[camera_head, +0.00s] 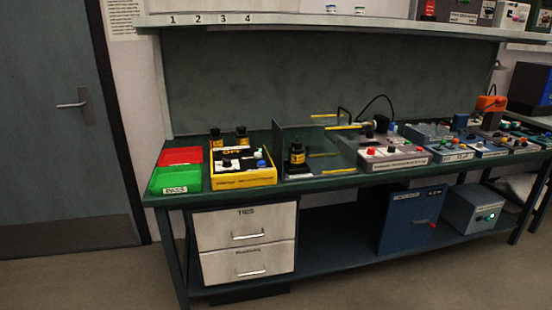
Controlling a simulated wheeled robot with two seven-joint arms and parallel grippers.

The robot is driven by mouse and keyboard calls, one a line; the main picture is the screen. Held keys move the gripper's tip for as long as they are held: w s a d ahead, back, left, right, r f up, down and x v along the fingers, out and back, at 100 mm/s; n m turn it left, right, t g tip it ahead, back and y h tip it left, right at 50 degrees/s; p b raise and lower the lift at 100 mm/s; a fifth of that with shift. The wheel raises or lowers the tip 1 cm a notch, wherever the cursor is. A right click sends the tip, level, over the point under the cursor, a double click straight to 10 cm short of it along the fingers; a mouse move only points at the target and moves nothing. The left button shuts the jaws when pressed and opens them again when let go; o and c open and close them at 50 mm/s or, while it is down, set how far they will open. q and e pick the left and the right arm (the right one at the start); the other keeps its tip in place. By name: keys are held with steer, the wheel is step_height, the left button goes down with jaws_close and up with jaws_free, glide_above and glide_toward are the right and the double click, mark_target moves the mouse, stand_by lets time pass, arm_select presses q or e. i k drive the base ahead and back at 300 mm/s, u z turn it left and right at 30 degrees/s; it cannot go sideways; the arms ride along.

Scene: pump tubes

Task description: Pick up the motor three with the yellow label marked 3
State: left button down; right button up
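Three small dark motors with yellow labels stand upright on the bench. One motor (297,156) is near the bench's middle, beside a dark upright panel. Another motor (215,138) and a third motor (241,136) stand behind the yellow box, their lower parts partly hidden by it. The marks on the labels are too small to read, so I cannot tell which one is marked 3. Neither of my grippers is in view, and nothing of my arms shows.
A yellow box (245,181) with dark items sits front left, beside a green PASS tray (166,180) and a red tray (181,155). A panelled fixture (278,146) and control boxes (393,157) crowd the right. A shelf numbered 1 to 4 (300,23) overhangs the bench.

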mark_target(296, 151)
steer(key=u, duration=1)
steer(key=i, duration=1.45)
steer(key=z, duration=0.4)
